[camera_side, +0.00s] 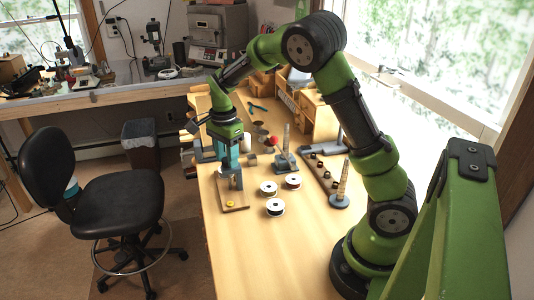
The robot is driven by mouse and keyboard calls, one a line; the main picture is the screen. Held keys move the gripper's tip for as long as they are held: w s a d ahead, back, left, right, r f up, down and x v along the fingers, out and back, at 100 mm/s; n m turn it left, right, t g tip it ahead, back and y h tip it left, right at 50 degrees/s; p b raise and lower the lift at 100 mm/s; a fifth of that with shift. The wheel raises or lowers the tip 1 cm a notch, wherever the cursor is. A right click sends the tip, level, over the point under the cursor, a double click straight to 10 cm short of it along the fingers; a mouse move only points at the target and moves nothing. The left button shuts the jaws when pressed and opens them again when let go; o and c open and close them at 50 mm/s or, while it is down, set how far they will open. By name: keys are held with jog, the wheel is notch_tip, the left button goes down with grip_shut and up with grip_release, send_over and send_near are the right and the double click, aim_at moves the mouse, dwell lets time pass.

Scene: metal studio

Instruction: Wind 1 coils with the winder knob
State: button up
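My gripper (230,178) points down at the left side of the wooden bench, below a teal section of my arm's end. It is above or beside a small wooden board (236,207) with a yellow piece (230,204) on it. The fingers are too small and overlapped to tell if they are open or shut, or touching anything. A small red ball (273,140), possibly the winder knob, shows right of my gripper, beside a blue-grey stand with an upright post (286,140). Three spools lie in front of it: a left one (268,187), a right one (292,181) and a front one (275,208).
A blue-based post (340,200) and a wooden rack (321,172) with dark pieces stand at the right. Wooden boxes (312,115) line the window side. Pliers (257,108) lie at the back. The bench front (270,265) is clear. A black chair (110,200) stands left.

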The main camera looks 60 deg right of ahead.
jog(key=o, duration=0.3)
notch_tip(320, 180, up, 17)
dwell(0.6)
jog(key=shift+f, duration=0.1)
